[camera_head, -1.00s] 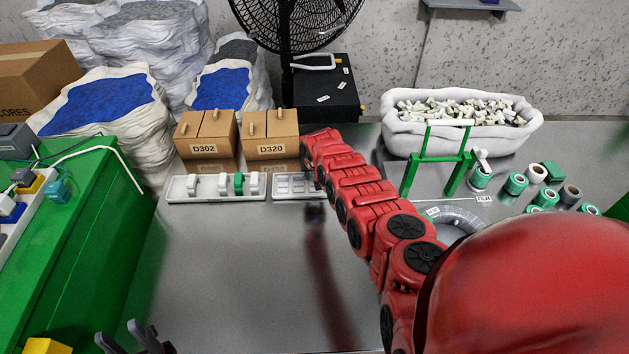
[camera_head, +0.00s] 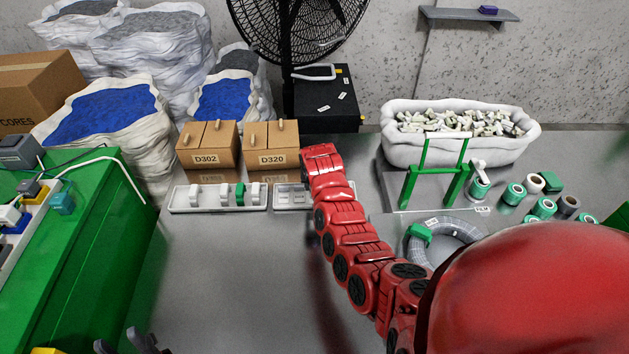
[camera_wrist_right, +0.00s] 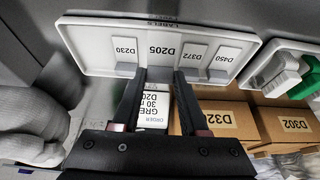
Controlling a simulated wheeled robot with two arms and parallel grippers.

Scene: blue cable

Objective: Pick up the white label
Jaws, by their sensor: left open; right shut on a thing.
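In the right wrist view, a white label marked D205 (camera_wrist_right: 165,48) is at the tips of my right gripper (camera_wrist_right: 160,76), whose two dark fingers are closed on its lower end. It looks larger than the neighbouring labels D230 (camera_wrist_right: 125,48), D372 (camera_wrist_right: 196,52) and D450 (camera_wrist_right: 225,58) in the white label tray (camera_wrist_right: 85,42). I cannot tell whether it is clear of the tray. In the head view my red right arm covers part of the label tray (camera_head: 283,197) and hides the right gripper. My left gripper (camera_head: 124,343) is open and empty at the bottom left edge.
Boxes D302 (camera_head: 207,147) and D320 (camera_head: 270,147) stand behind the trays. A printed order sheet (camera_wrist_right: 153,106) shows between my right fingers. A cable coil (camera_head: 465,232), a green stand (camera_head: 435,175) and several tape rolls lie at right. The table's left middle is clear.

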